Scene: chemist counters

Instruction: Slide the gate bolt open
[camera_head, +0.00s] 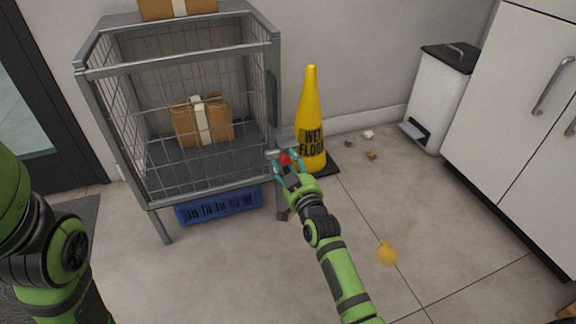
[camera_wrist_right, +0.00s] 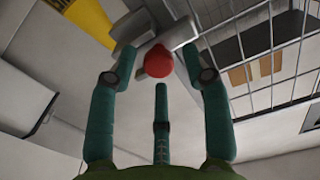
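The gate bolt (camera_head: 279,151) is a grey metal piece with a red knob (camera_head: 285,159), at the front right post of the wire cage cart. The bolt's grey metal (camera_wrist_right: 177,32) and red knob (camera_wrist_right: 159,62) also show in the right wrist view. My right gripper (camera_head: 287,167) is at the knob, with teal fingers. In the wrist view its fingers are spread on both sides of the knob, with gaps to it, and a third finger is below. My left arm shows at the left edge; its gripper is out of view.
The cage cart (camera_head: 178,66) holds a cardboard box (camera_head: 188,127); a blue crate (camera_head: 219,204) is beneath. A yellow wet floor cone (camera_head: 311,104) stands just right of the bolt. A white bin (camera_head: 437,100) and cabinets (camera_head: 516,85) are at right. Small litter lies on the floor.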

